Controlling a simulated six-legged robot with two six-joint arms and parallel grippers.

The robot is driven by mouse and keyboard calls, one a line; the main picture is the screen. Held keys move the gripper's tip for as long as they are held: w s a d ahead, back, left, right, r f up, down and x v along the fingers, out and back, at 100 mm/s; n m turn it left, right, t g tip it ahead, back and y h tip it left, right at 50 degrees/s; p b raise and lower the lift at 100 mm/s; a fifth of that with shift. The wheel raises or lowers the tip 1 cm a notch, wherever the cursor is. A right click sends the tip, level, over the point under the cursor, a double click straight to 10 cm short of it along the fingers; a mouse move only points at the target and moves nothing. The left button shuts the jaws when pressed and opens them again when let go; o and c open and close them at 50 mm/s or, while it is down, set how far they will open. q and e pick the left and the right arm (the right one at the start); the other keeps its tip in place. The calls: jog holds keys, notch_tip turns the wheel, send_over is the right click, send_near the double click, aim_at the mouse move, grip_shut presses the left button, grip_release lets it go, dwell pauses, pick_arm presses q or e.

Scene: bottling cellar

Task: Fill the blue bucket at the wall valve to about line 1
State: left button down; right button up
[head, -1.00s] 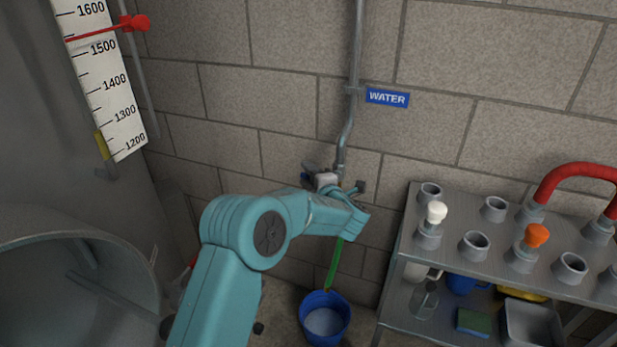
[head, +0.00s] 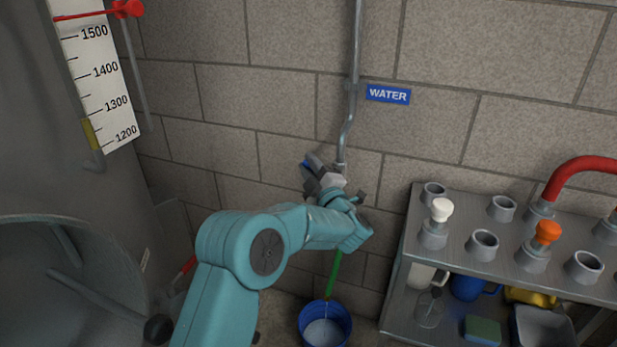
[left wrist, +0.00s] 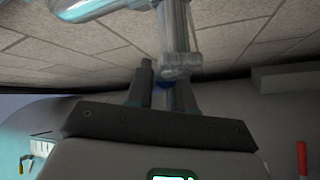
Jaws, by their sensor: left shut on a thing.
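The blue bucket (head: 325,325) stands on the floor below the wall valve. A green hose (head: 334,275) hangs down to it, and a thin pale streak shows below the hose end. A pale surface shows inside the bucket; line 1 cannot be made out. My left gripper (head: 314,172) is at the valve, at the foot of the grey pipe (head: 346,135), shut on its blue handle (head: 306,163). In the left wrist view, a bit of the blue handle (left wrist: 163,82) shows between the fingers. My arm hides part of the valve and hose. My right gripper is out of view.
A blue WATER sign (head: 388,94) is on the wall. A metal rack (head: 410,235) with fittings, a blue jug (head: 470,288) and a sponge (head: 483,329) stands at right. A big tank with a scale (head: 100,75) is at left.

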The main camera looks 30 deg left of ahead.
pick_arm(q)
jog(key=c, duration=1.1)
grip_release()
jog(key=shift+r, duration=0.1)
jog(key=shift+d, duration=0.1)
jog(key=v, duration=1.6)
jog(key=shift+p, duration=0.3)
jog(key=shift+s+d, duration=0.1)
